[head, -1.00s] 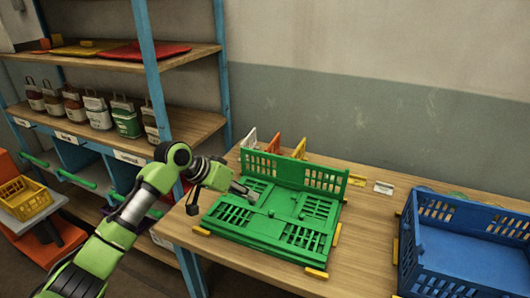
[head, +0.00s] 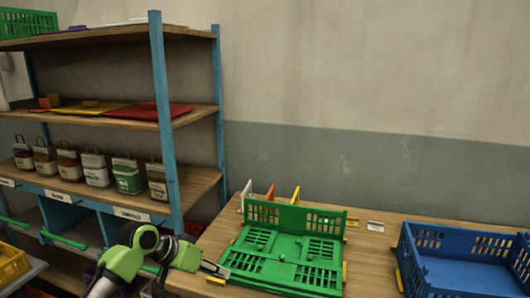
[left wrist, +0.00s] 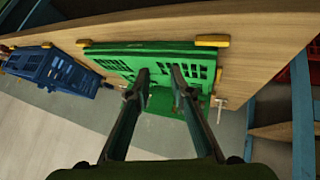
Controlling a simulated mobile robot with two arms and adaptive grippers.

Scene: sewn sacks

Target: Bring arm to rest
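My left gripper (head: 216,269) is at the left edge of the green folding crate in the head view; whether it touches the crate I cannot tell. In the left wrist view its two fingers (left wrist: 160,73) stand apart with nothing between them, in front of the crate. The green crate (head: 296,219) lies on the wooden table, its back wall upright and its other panels lying flat. It also shows in the left wrist view (left wrist: 118,62). My right gripper is in neither view.
A blue crate (head: 457,239) stands at the right of the wooden table (head: 372,262). Yellow blocks (head: 214,281) sit around the green crate. A blue-post shelf (head: 168,125) with sacks (head: 127,176) and trays (head: 136,112) stands at the left. A yellow crate (head: 12,264) shows at the lower left.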

